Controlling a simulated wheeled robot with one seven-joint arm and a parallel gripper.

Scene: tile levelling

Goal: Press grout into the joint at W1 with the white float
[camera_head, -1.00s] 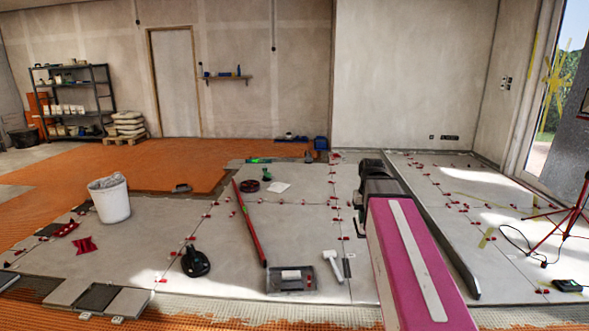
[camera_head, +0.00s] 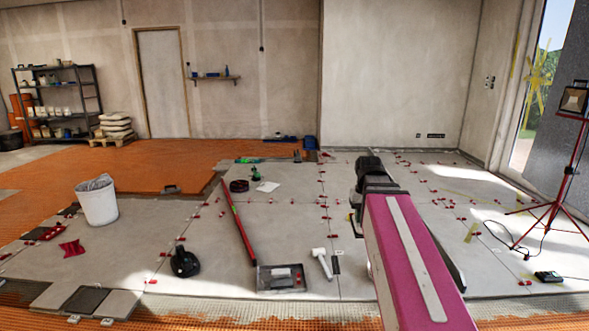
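My pink arm with its black joint fills the lower right of the head view. It hides the floor behind it, and I cannot see my gripper's fingers. A small dark object (camera_head: 355,222) shows just left of the arm; I cannot tell what it is. I cannot pick out the white float with certainty. A white-headed tool with a handle (camera_head: 321,263) lies on the grey tiles, beside a grey tray (camera_head: 268,285) with a pale block in it. Joints between the tiles (camera_head: 225,262) carry red clips. No W1 label is readable.
A white bucket (camera_head: 98,205), a black suction cup (camera_head: 184,263) and a long red level (camera_head: 243,232) stand or lie at left and middle. A red tripod lamp (camera_head: 555,190) with a cable stands right. A dark long bar (camera_head: 457,277) is partly behind my arm.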

